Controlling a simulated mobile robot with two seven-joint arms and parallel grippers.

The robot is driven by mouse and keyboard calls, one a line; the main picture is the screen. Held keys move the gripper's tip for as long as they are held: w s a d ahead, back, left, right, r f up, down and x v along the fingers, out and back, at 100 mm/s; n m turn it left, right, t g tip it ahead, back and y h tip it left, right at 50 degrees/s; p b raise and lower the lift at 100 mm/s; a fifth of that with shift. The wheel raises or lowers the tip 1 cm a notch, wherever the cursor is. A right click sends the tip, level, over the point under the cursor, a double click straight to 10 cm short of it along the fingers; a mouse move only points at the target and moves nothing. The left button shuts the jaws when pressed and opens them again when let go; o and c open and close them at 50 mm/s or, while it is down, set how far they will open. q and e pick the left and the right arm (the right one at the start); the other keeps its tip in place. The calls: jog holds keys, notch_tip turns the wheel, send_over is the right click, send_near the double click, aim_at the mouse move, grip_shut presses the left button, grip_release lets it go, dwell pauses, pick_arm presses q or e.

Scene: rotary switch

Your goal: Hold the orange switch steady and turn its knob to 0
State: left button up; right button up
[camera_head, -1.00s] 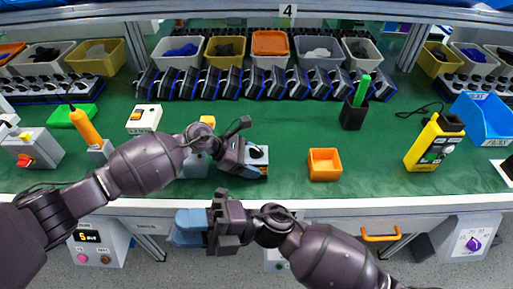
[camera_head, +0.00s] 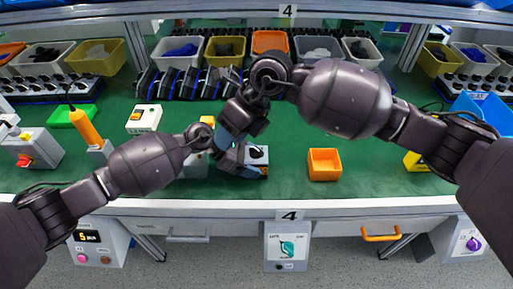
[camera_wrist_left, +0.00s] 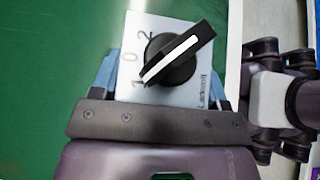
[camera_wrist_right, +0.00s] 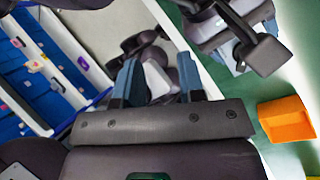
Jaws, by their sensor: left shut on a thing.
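The orange switch (camera_head: 257,155) sits at the front of the green bench, with a pale top and a little orange on its side. In the left wrist view its face (camera_wrist_left: 185,92) carries the marks 0, 1 and 2. The black knob (camera_wrist_left: 178,55) has a white line whose lower-left end lies at the 1. My left gripper (camera_head: 243,163) is shut on the switch body, one finger on either side. My right gripper (camera_head: 227,143) is open, above and just left of the switch in the head view. Its fingers (camera_wrist_right: 158,82) are apart, with no knob visible between them.
An orange bin (camera_head: 324,164) stands right of the switch. A white switch box (camera_head: 144,118) and an orange-handled tool (camera_head: 87,128) are to the left. A row of dark devices and bins lines the back. My right arm crosses above the bench's right side.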

aim_at(256, 149)
jog(key=w+d+m+t+h, duration=0.2)
jog(key=w+d+t+h, duration=0.15)
jog(key=w+d, duration=0.2)
jog(key=shift+s+d+f, duration=0.1)
jog(key=shift+s+f, duration=0.05)
jog(key=shift+f, duration=1.95)
jog(key=shift+s+d+f, duration=0.1)
jog(key=shift+f, duration=2)
jog(key=shift+a, duration=0.1)
jog(key=shift+c, duration=0.3)
grip_shut()
